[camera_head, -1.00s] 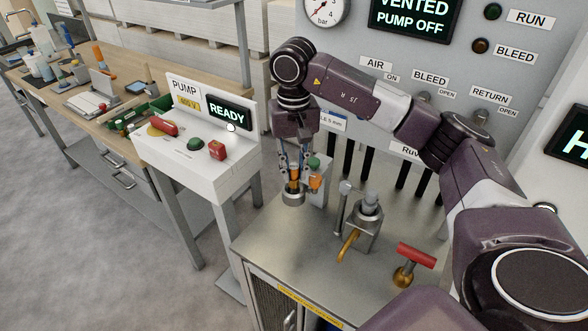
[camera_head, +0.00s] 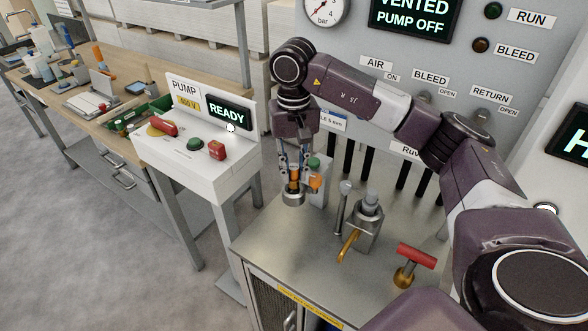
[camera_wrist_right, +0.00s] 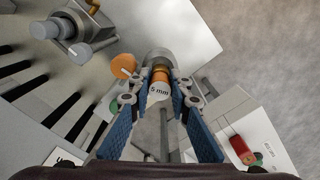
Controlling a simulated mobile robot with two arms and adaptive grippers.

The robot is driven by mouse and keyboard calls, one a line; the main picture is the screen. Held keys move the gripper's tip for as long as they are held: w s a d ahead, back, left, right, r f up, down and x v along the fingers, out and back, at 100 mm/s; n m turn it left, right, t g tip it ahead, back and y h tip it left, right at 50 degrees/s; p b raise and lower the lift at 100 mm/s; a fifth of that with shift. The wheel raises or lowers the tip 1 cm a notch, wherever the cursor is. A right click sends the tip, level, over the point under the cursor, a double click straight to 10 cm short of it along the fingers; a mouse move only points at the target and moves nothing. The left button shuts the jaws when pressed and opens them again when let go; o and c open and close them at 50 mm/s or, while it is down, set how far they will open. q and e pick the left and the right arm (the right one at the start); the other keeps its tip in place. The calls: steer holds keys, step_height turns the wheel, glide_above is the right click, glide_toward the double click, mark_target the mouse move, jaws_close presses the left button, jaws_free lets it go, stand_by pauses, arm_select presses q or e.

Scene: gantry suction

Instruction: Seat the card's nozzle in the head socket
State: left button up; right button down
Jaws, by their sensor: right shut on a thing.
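The nozzle (camera_wrist_right: 160,90) has a white end marked "5 mm" and an orange band. My right gripper (camera_head: 293,172) is shut on it and points down. In the right wrist view the fingers of my right gripper (camera_wrist_right: 161,84) stand on both sides of the nozzle. The nozzle is in line with a round grey metal socket (camera_head: 293,198) on the steel cabinet top, also in the right wrist view (camera_wrist_right: 158,57). The nozzle's lower end meets or enters the socket; how deep is hidden. The card (camera_head: 333,122) reading "...LE 5 mm" is partly hidden behind my arm. My left gripper is not in view.
An orange knob (camera_head: 315,181) and a green-topped post (camera_head: 314,163) stand close beside the socket. A metal block with a brass lever (camera_head: 348,245) and a red-handled valve (camera_head: 415,255) stand to the right. The pump console (camera_head: 205,165) is at left. The cabinet's front top is clear.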

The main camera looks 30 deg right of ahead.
mark_target(294, 179)
steer(key=shift+f+b, duration=1.35)
steer(key=shift+f, duration=0.45)
steer(key=c, duration=1.7)
jaws_free()
step_height(294, 179, up, 12)
steer(key=shift+a+r, duration=0.1)
